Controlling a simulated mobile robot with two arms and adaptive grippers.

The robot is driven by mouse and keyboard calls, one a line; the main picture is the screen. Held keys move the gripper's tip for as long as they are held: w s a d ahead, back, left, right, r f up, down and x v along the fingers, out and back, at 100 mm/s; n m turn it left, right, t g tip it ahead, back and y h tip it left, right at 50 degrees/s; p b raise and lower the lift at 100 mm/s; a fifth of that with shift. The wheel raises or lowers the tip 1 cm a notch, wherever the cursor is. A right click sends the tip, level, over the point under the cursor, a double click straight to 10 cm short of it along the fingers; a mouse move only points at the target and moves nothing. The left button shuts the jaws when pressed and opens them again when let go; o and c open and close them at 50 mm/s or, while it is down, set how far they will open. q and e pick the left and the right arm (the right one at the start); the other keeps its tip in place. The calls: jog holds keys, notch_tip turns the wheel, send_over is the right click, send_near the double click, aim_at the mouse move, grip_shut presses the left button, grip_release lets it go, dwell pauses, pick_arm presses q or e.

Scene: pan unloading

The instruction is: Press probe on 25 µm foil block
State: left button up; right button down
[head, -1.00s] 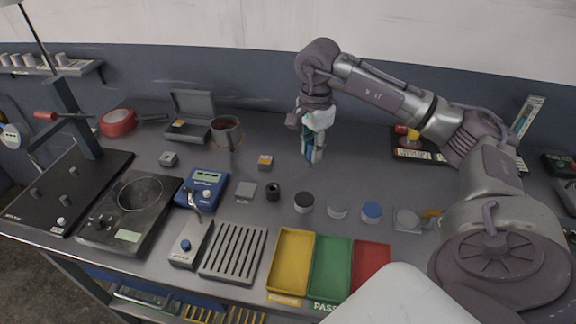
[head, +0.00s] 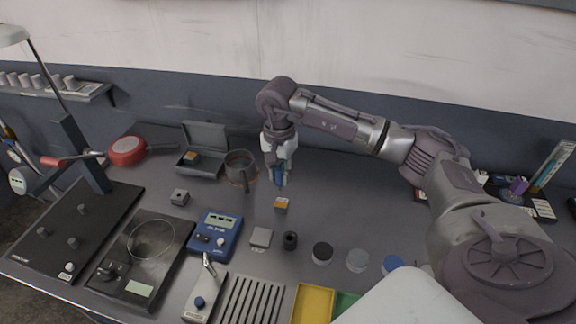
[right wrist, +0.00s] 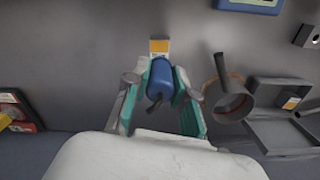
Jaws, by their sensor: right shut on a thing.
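My right gripper (head: 280,181) is shut on a blue probe (head: 279,176). The probe also shows between the teal fingers in the right wrist view (right wrist: 160,80). A small grey block with an orange and white label (head: 281,203) lies on the bench just in front of the gripper. In the right wrist view the block (right wrist: 159,46) shows beyond the probe. I see no contact between them. The label is too small to read. A blue gauge box with a display (head: 216,236) stands to the left. The probe's tip is not clear. My left gripper is not in view.
An open grey case (head: 205,135) holding an orange-yellow piece stands behind left, beside a brown-rimmed pot (head: 240,170). A small grey block (head: 180,197), a flat grey square (head: 261,237) and a black cylinder (head: 290,241) lie nearby. The bench right of the labelled block is clear.

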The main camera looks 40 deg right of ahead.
aim_at(281, 189)
jog(key=shift+s+f+b, duration=0.2)
jog(key=shift+f+b, duration=0.15)
jog(key=shift+f, duration=0.3)
jog(key=shift+w+f+b, duration=0.15)
jog(key=shift+f+b, duration=0.3)
jog(key=shift+f, duration=0.8)
jog(key=shift+f+b, duration=0.4)
jog(key=shift+f, duration=0.1)
pick_arm(q)
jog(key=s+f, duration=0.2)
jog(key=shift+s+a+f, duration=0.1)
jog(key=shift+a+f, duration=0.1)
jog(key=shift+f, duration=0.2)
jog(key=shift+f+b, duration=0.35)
jog(key=shift+b, duration=0.05)
pick_arm(e)
jog(key=shift+f, duration=0.45)
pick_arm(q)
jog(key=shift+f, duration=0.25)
